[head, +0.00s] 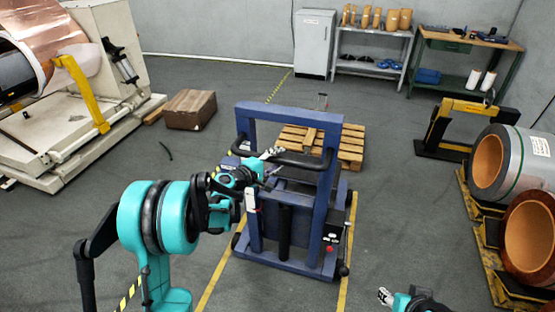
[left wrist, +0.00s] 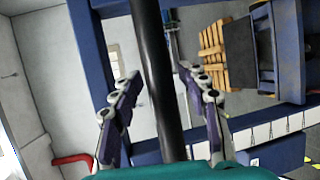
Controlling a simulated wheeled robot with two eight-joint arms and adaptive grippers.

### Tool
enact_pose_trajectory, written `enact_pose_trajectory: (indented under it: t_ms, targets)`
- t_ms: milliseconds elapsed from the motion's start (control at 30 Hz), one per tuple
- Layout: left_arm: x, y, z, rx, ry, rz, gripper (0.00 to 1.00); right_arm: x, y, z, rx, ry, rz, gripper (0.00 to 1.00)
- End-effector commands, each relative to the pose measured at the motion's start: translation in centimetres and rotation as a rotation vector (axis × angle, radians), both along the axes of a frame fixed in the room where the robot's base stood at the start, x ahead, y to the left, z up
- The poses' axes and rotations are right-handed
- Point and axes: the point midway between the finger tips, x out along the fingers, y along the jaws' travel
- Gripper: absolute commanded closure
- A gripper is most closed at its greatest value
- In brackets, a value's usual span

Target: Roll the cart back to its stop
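The blue cart (head: 285,235) stands on the floor between two yellow floor lines, with its upright frame towards me. Its black handle bar (head: 290,158) runs across the frame and shows in the left wrist view (left wrist: 157,85). My left gripper (head: 273,153) is at the left part of the bar. In the left wrist view my left gripper (left wrist: 161,105) is open, with the bar between its fingers and a gap on both sides. My right gripper (head: 385,296) is low at the bottom edge, apart from the cart; its opening is too small to judge. I cannot make out the stop.
A wooden pallet (head: 350,147) lies behind the cart and a cardboard box (head: 190,109) to its left. A large machine (head: 75,110) fills the left. Copper coils (head: 488,160) stand on pallets at right. The floor right of the cart is clear.

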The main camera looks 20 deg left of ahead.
Motion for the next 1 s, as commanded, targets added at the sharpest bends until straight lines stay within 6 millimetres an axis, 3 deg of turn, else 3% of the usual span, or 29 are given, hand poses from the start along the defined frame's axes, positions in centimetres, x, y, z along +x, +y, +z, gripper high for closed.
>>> enact_pose_trajectory:
  t_ms: [167,600,800,1000]
  targets:
    - [-1.2,0.6,0.2,0.0,0.0,0.001,0.56,0.0,0.0,0.0,0.0,0.0,0.0,0.56]
    - [-9.1,4.3,1.8,0.0,0.0,0.003,0.56,0.0,0.0,0.0,0.0,0.0,0.0,0.56]
    - [-10.5,4.9,2.1,-0.001,0.0,0.001,0.56,0.0,0.0,0.0,0.0,0.0,0.0,0.56]
    - [-10.7,5.0,2.1,-0.001,0.0,0.0,0.56,0.0,0.0,0.0,0.0,0.0,0.0,0.56]
